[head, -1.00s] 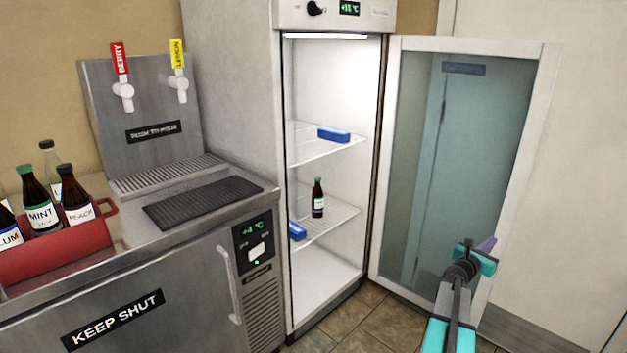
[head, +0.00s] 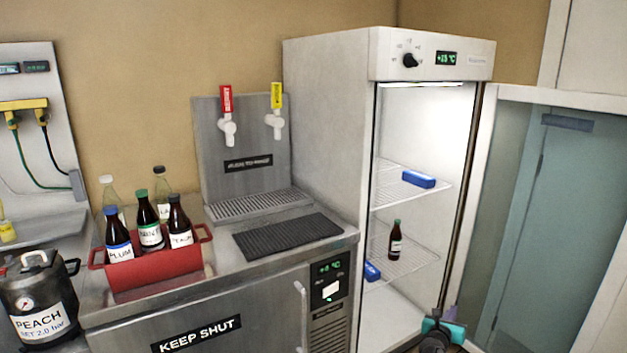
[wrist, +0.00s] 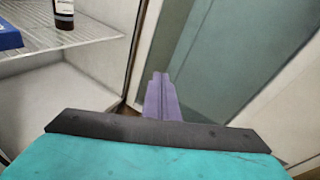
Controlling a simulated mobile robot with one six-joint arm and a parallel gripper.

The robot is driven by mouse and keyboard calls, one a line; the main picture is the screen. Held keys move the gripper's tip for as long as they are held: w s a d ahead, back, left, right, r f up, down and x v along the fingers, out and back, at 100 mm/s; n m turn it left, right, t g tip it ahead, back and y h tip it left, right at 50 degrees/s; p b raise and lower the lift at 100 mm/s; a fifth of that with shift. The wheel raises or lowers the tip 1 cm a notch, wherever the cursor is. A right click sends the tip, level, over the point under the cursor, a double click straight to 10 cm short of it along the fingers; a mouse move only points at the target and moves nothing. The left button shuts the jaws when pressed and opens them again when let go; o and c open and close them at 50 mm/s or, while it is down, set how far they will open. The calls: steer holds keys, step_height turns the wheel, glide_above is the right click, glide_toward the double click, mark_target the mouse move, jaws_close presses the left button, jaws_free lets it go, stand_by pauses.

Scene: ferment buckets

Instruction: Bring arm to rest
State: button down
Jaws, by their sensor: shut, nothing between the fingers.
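My arm shows at the bottom right of the head view, in front of the open door of the tall fridge (head: 325,130). My gripper (wrist: 158,78) shows in the wrist view as purple fingers pressed together with nothing between them. It points toward the gap between the fridge's inside and its glass door (wrist: 225,45). It touches nothing that I can see.
The fridge holds a dark bottle (head: 395,238) and blue blocks (head: 418,179) on wire shelves. A red crate (head: 155,275) of bottles and a black mat (head: 287,236) are on the steel counter. A PEACH keg (head: 38,300) stands at left.

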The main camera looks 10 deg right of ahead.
steer(key=w+a+f+n+t+y+p, duration=0.1)
steer(key=w+a+f+n+y, duration=0.15)
steer(key=a, duration=0.55)
steer(key=w+a+f+n+y+p, duration=0.15)
steer(key=a+f+n, duration=0.25)
steer(key=a, duration=0.4)
steer(key=w+a+f+n+t+y+p, duration=0.1)
steer(key=a+f+n+y, duration=0.2)
steer(key=a, duration=0.5)
steer(key=s+a+f+n+g+y+p, duration=0.1)
steer(key=s+a+f+n+g+y, duration=0.3)
steer(key=a, duration=0.7)
steer(key=s+a+f+n+y+p, duration=0.1)
steer(key=s+a+f+n+y, duration=0.1)
steer(key=s+a+f+n, duration=0.6)
steer(key=s+a+f+n+g+y+p, duration=0.1)
steer(key=s+a+f+n+g+p, duration=0.15)
steer(key=s+a+n+g, duration=0.65)
steer(key=s+d+r+n+g+h, duration=0.1)
steer(key=s+n+g, duration=0.3)
steer(key=s+n, duration=0.9)
steer(key=s, duration=1.1)
steer(key=shift+d+r+n+h, duration=0.35)
steer(key=shift+d+h, duration=0.05)
